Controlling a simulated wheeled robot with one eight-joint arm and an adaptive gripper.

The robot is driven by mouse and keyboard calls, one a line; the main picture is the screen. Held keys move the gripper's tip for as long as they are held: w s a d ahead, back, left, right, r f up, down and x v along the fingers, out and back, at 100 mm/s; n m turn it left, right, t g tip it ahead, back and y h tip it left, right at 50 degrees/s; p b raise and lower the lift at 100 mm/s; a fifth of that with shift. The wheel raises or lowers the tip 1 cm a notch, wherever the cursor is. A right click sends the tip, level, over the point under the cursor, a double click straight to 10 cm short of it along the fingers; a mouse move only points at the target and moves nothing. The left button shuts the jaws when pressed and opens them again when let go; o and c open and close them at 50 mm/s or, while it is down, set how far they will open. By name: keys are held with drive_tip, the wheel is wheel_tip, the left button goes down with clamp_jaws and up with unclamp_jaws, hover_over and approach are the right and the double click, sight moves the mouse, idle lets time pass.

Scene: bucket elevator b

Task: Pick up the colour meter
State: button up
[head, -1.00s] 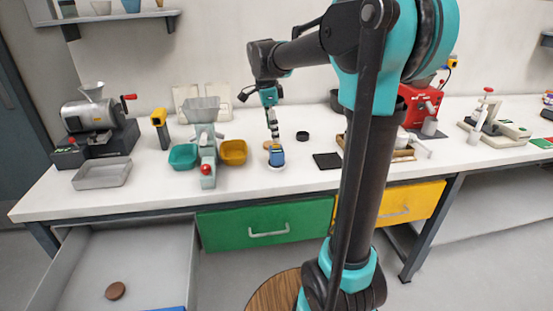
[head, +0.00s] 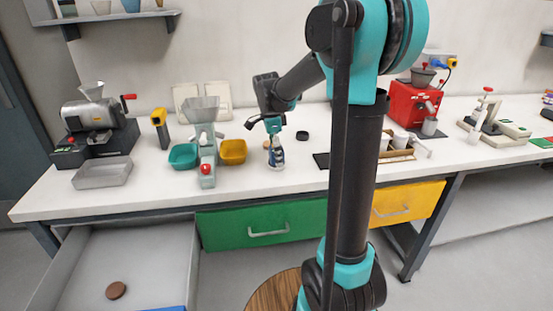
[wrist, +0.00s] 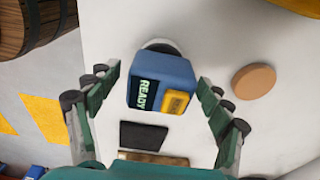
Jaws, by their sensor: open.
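The colour meter is a blue block with a dark "READY" display and a yellow patch. In the wrist view it (wrist: 165,80) stands between my fingers, with part of a white round base behind it. In the head view the colour meter (head: 277,158) stands on the white bench, right of the yellow bowl. My gripper (wrist: 157,80) is open, one finger on each side of the meter, with a gap visible on both sides. In the head view my gripper (head: 275,143) is directly over the meter and hides its upper part.
A tan disc (wrist: 254,81) and a dark flat square (wrist: 143,136) lie near the meter. A yellow bowl (head: 233,151) and a hopper device (head: 206,155) stand to its left. A black round item (head: 302,135) lies behind right. The grey drawer (head: 140,265) is open at front left.

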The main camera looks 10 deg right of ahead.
drive_tip(key=shift+c, duration=0.2)
drive_tip(key=c, duration=1.7)
drive_tip(key=shift+r, duration=0.1)
drive_tip(key=shift+c, duration=0.2)
